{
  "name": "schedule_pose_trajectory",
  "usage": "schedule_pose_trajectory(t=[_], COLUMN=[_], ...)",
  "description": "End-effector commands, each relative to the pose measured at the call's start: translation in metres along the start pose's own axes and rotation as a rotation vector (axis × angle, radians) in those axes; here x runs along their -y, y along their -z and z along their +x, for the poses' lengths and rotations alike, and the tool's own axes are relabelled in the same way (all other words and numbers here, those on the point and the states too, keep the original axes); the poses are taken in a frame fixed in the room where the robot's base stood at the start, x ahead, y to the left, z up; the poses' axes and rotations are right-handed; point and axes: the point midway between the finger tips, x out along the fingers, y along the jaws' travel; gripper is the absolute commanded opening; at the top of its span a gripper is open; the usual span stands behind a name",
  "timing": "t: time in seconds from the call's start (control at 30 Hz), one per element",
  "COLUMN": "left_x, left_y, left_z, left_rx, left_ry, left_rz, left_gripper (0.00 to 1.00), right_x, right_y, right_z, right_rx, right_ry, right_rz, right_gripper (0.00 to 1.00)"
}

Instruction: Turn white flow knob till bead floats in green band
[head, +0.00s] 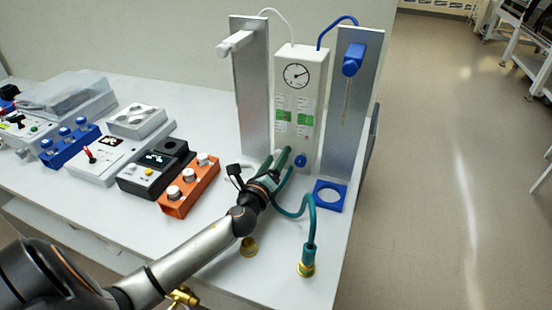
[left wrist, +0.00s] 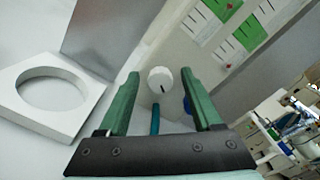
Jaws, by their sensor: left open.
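The white flow panel (head: 312,80) stands upright between two metal plates, with a round gauge (head: 296,75) above two scales with green bands (head: 283,115). My left gripper (head: 283,158) is open, with green fingers, at the panel's lower front. In the left wrist view the white knob (left wrist: 160,80), with a dark pointer mark, sits between the fingertips (left wrist: 159,76), with a gap on both sides. The blue knob (head: 300,160) is right of the gripper. The green bands (left wrist: 246,36) also show in the left wrist view; I cannot make out the beads' heights surely. My right gripper is not in view.
A teal hose (head: 308,222) curves down to a brass fitting (head: 306,268) close to my wrist. A blue ring holder (head: 330,195) stands right, and a white ring holder (left wrist: 88,100) shows left of the fingers. An orange box with knobs (head: 189,190) and other instruments line the left.

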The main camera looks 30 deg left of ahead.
Motion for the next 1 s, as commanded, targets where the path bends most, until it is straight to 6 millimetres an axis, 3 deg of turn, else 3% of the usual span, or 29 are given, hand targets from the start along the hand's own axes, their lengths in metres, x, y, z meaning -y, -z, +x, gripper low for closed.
schedule_pose_trajectory(t=[0.27, 0.7, 1.0], left_x=[-0.001, -0.002, -0.001], left_y=[0.001, 0.002, 0.000], left_z=[-0.015, -0.096, -0.123], left_rx=[-0.001, -0.002, 0.000], left_ry=[0.000, -0.002, -0.001], left_rz=[0.001, -0.001, 0.000], left_gripper=[0.66, 0.66, 0.66], right_x=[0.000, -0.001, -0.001], right_y=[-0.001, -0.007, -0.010], right_z=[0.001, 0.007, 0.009], right_rx=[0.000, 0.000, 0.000], right_ry=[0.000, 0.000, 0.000], right_rz=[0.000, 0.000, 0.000], right_gripper=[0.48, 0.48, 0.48])
